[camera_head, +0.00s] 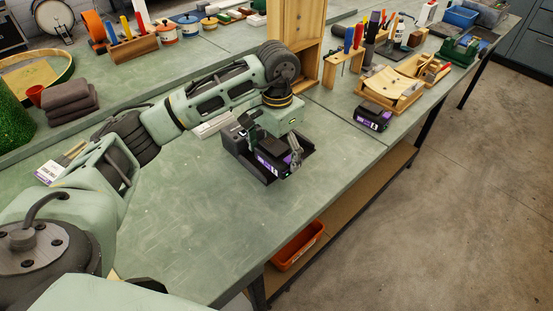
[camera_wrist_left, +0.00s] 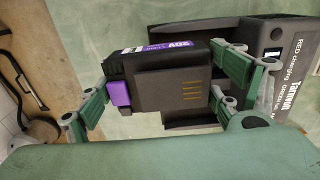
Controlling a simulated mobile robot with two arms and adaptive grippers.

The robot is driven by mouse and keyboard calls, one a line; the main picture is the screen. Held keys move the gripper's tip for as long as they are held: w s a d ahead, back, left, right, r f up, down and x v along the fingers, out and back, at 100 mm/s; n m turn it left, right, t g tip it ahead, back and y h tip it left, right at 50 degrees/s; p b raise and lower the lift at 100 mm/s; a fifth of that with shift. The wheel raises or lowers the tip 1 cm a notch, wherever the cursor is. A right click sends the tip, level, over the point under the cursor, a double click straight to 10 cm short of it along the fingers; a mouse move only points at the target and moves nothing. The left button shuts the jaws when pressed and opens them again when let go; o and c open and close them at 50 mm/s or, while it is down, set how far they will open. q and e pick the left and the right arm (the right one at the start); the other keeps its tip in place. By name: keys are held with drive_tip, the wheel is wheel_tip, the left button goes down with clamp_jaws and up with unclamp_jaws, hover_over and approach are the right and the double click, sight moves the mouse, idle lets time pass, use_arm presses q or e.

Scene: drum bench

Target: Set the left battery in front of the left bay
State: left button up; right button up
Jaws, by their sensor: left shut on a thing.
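My left gripper (camera_head: 268,147) is shut on a black battery with purple trim (camera_head: 275,155) at the black charger (camera_head: 233,145) on the bench. In the left wrist view the fingers of my left gripper (camera_wrist_left: 160,92) clasp both ends of the battery (camera_wrist_left: 170,85). The charger (camera_wrist_left: 285,65) with white lettering lies behind and to the right of it there. The battery overlaps the charger in view, so I cannot tell whether they touch. A second black and purple battery (camera_head: 372,118) stands farther right on the bench. The charger's bays are mostly hidden by the gripper and battery.
The green bench (camera_head: 190,215) is clear in front of the charger. A wooden cabinet (camera_head: 312,45) stands behind it. A wooden tray (camera_head: 392,90) lies beyond the second battery. Dark folded cloths (camera_head: 70,100) lie at the left. An orange bin (camera_head: 298,246) sits on the lower shelf.

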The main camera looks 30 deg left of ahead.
sight(277, 161)
use_arm(q)
drive_tip(key=shift+o, duration=0.2)
wheel_tip(277, 161, down, 4)
drive_tip(key=shift+r+p, duration=0.15)
drive_tip(key=shift+p, duration=0.45)
drive_tip(key=shift+f, duration=0.2)
use_arm(e)
drive_tip(key=shift+s+d+r, duration=0.15)
drive_tip(key=shift+d+r, duration=0.35)
drive_tip(key=shift+r, duration=0.1)
drive_tip(key=shift+f, duration=0.1)
use_arm(q)
drive_tip(key=o, duration=1.6)
drive_tip(key=shift+r, duration=0.25)
wheel_tip(277, 161, up, 12)
drive_tip(key=b, duration=0.2)
drive_tip(key=shift+f+b, duration=0.25)
drive_tip(key=shift+b, duration=0.05)
use_arm(e)
wheel_tip(277, 161, down, 2)
drive_tip(key=shift+a+f, duration=0.15)
